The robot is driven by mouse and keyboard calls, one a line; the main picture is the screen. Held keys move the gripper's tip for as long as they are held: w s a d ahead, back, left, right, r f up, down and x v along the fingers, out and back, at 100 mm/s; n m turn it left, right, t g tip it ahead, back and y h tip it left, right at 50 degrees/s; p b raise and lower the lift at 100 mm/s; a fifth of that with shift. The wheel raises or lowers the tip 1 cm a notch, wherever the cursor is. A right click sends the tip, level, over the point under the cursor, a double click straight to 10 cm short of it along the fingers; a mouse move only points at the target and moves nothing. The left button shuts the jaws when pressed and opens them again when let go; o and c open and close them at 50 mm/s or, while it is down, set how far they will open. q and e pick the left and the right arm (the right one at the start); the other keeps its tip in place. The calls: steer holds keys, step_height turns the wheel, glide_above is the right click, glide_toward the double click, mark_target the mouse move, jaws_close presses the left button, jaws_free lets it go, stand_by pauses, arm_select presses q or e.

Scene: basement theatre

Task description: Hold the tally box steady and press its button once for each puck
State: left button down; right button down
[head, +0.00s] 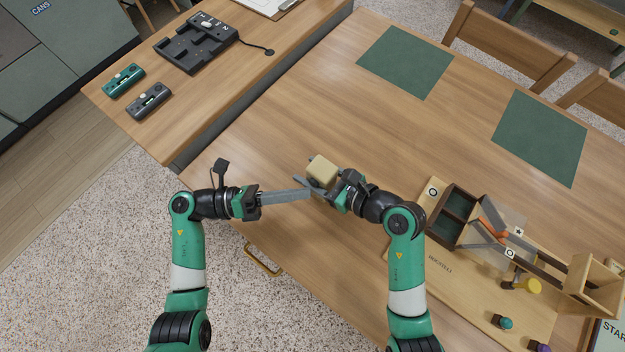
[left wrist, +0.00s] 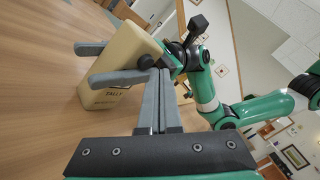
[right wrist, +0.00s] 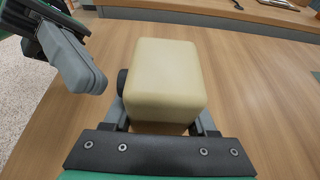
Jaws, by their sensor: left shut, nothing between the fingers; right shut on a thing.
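The cream tally box (head: 322,171) is held between the fingers of my right gripper (head: 318,188) over the wooden table. The left wrist view shows the box (left wrist: 118,58) with lettering on one face and a dark round button (left wrist: 146,62) on its side. The right wrist view shows the box (right wrist: 165,80) between the fingers, with the button (right wrist: 121,82) on the left. My left gripper (head: 308,193) is shut and empty, its tips close to the button side; I cannot tell whether they touch it. I cannot make out any pucks for certain.
A wooden board (head: 405,252) with a dark two-part tray (head: 444,230), ramps and coloured knobs stands at the right. Two green mats (head: 405,62) lie at the back. A side counter at upper left carries a black dock (head: 185,50) and two small devices (head: 123,81). The table's middle is clear.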

arm_select(q)
steer(key=shift+w+d, duration=0.35)
steer(key=shift+w, duration=0.2)
stand_by(0.7)
stand_by(0.3)
steer(key=shift+s+a, duration=0.5)
steer(key=shift+s, duration=0.25)
steer(key=shift+s+a, duration=0.7)
steer(key=shift+s, duration=0.35)
steer(key=shift+s+a, duration=0.7)
steer(key=shift+s, duration=0.35)
stand_by(0.9)
steer(key=s+a, duration=0.2)
steer(key=s, duration=0.1)
stand_by(0.3)
